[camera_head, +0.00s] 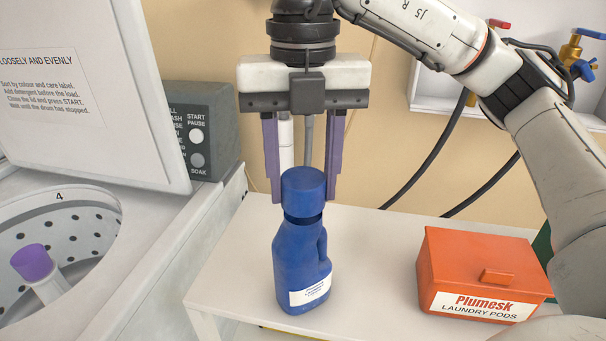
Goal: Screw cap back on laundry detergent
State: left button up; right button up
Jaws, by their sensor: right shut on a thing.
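The blue detergent bottle (300,262) stands upright on the white table, with a white label low on its front and a handle on its right side. The blue cap (303,184) is at the top of the bottle, over the neck, with a dark band between cap and shoulder. I cannot tell how far it is threaded. My right gripper (304,196) points down from above, its two purple fingers on either side of the cap and shut on it. The cap partly hides the fingertips. My left gripper is not in view.
An orange laundry pods box (467,277) stands on the white table (378,240) to the right. An open washer (62,195) with its raised lid (85,95) is at the left. Hoses and taps (572,52) are behind. The table between bottle and box is clear.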

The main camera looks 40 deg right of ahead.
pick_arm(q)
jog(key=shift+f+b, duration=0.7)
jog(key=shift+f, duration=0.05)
pick_arm(e)
jog(key=shift+f, duration=0.9)
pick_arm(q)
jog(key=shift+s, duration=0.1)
pick_arm(e)
jog(key=o, duration=1.1)
jog(key=shift+r+p, duration=0.3)
jog(key=shift+r, duration=0.35)
notch_tip(320, 180, up, 8)
jog(key=p, duration=0.3)
jog(key=shift+r, duration=0.55)
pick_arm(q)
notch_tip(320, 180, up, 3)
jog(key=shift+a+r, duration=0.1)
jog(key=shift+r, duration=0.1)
